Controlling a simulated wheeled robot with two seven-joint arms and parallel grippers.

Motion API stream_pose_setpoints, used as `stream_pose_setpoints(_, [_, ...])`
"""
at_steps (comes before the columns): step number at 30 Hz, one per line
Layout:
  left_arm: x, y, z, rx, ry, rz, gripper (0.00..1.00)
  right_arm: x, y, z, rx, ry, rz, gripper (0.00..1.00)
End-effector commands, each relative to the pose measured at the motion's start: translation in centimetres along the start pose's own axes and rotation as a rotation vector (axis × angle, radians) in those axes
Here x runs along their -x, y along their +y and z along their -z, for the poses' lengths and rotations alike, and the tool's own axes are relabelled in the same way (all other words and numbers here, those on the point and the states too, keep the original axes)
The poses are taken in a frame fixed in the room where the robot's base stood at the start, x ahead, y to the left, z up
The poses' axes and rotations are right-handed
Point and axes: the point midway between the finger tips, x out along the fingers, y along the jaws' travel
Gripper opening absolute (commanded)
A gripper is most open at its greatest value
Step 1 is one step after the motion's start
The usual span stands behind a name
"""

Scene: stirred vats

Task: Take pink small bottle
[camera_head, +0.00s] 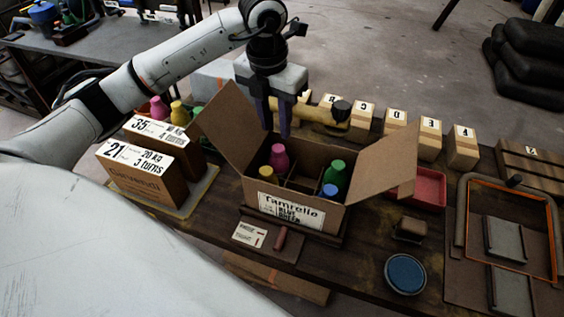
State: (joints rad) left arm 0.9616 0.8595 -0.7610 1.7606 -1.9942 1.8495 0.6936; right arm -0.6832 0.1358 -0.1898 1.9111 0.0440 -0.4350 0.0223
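A pink bottle (279,158) stands upright in an open cardboard box (312,212) in the middle of the bench. A yellow bottle (267,174), a green bottle (335,175) and a blue bottle (329,191) stand in the same box, which has dividers. Another pink bottle (158,108) is at the back left, partly hidden behind cartons. My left gripper (276,126) points down over the back of the box, just above the pink bottle in the picture. Its two dark fingers are apart with nothing seen between them. My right gripper is not in view.
The box's side flaps (382,168) stick out left and right. Labelled cartons (145,178) stand at left, and several small lettered boxes (429,140) line the back. A red tray (424,187), a blue round lid (405,273) and an orange-edged frame (550,233) are at right.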

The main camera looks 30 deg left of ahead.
Motion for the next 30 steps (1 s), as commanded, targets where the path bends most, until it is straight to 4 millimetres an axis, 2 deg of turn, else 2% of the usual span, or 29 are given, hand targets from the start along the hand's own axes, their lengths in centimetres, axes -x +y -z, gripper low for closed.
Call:
stream_pose_setpoints(4, [-1.3, -0.1, 0.1, -0.002, 0.000, 0.001, 0.29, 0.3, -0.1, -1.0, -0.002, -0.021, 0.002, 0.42])
stream_pose_setpoints(8, [-2.5, -0.1, 0.3, -0.003, 0.003, 0.001, 0.29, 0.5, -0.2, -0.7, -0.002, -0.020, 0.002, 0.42])
stream_pose_setpoints(15, [-5.9, -0.3, 0.6, -0.002, 0.001, 0.002, 0.29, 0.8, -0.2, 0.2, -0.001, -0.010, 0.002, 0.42])
stream_pose_setpoints(24, [-6.6, -0.3, 0.5, -0.003, -0.002, 0.002, 0.29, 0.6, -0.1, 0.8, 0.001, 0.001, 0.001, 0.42])
stream_pose_setpoints(25, [-6.6, -0.3, 0.5, -0.003, -0.001, 0.002, 0.28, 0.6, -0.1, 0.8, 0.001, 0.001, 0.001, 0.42])
stream_pose_setpoints(30, [-6.6, -0.3, 0.5, -0.003, -0.002, 0.002, 0.00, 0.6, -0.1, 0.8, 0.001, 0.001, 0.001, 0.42])
